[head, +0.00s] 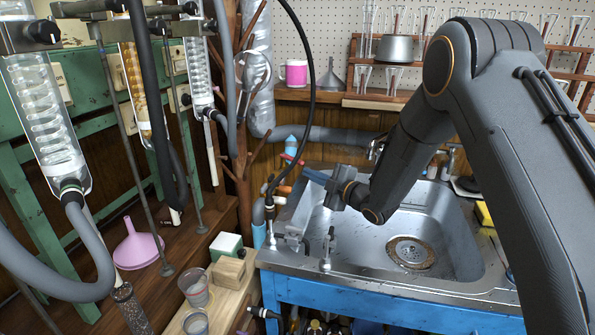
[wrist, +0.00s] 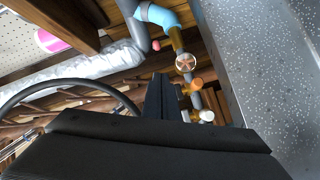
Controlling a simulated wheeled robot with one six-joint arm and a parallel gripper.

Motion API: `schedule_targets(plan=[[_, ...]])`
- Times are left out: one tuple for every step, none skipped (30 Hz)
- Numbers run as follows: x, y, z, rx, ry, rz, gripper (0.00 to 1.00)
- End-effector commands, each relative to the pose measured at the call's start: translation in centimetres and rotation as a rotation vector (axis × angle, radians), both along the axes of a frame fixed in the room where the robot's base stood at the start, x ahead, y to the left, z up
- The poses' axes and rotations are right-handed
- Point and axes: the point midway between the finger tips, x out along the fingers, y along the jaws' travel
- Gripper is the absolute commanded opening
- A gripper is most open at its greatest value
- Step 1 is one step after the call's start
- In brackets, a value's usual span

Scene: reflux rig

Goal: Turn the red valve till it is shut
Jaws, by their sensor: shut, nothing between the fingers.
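In the head view, a small red piece (head: 292,158), likely the red valve, shows behind the left rim of the sink, just past my fingertips. An orange piece (head: 284,190) lies below it. My gripper (head: 307,172) reaches left over the sink, shut and empty. In the wrist view, my gripper (wrist: 163,78) points at the pipes. A round handwheel with reddish spokes (wrist: 186,62) sits right of the fingertips, and a small pinkish-red knob (wrist: 156,45) is above them. I cannot tell which of these is the red piece. The fingers appear apart from both.
The steel sink (head: 460,225) lies under my arm. A black hose (head: 312,70) hangs left of my gripper. Orange (wrist: 192,86) and white (wrist: 206,116) fittings are on the pipe. Glass condensers (head: 45,120) stand at the left. A silvery duct (wrist: 90,72) runs behind.

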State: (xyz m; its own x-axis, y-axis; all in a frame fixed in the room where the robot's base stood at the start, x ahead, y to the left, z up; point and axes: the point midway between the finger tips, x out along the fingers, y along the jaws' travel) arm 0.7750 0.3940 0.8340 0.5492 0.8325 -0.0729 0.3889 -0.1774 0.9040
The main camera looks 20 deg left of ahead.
Motion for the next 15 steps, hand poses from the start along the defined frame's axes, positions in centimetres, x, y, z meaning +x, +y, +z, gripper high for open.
schedule_targets(plan=[[-0.3,-0.1,-0.5,-0.031,-0.071,-0.014,0.00],[-0.4,-0.3,-0.6,-0.051,-0.115,-0.025,0.00],[-0.5,-0.5,-0.8,-0.077,-0.170,-0.039,0.00],[-0.6,-0.6,-0.9,-0.097,-0.208,-0.048,0.00],[-0.6,-0.8,-1.0,-0.114,-0.242,-0.058,0.00],[-0.7,-1.0,-1.1,-0.137,-0.281,-0.070,0.00],[-0.7,-1.1,-1.2,-0.153,-0.307,-0.078,0.00],[-0.8,-1.2,-1.2,-0.165,-0.330,-0.083,0.00],[-0.8,-1.3,-1.2,-0.178,-0.353,-0.092,0.00],[-0.8,-1.4,-1.3,-0.187,-0.366,-0.095,0.00],[-0.8,-1.4,-1.3,-0.194,-0.377,-0.098,0.00],[-0.8,-1.4,-1.3,-0.201,-0.387,-0.101,0.00],[-0.7,-1.3,-1.3,-0.203,-0.390,-0.102,0.00],[-0.6,-1.2,-1.3,-0.204,-0.393,-0.103,0.00],[-0.4,-1.0,-1.2,-0.204,-0.396,-0.103,0.00]])
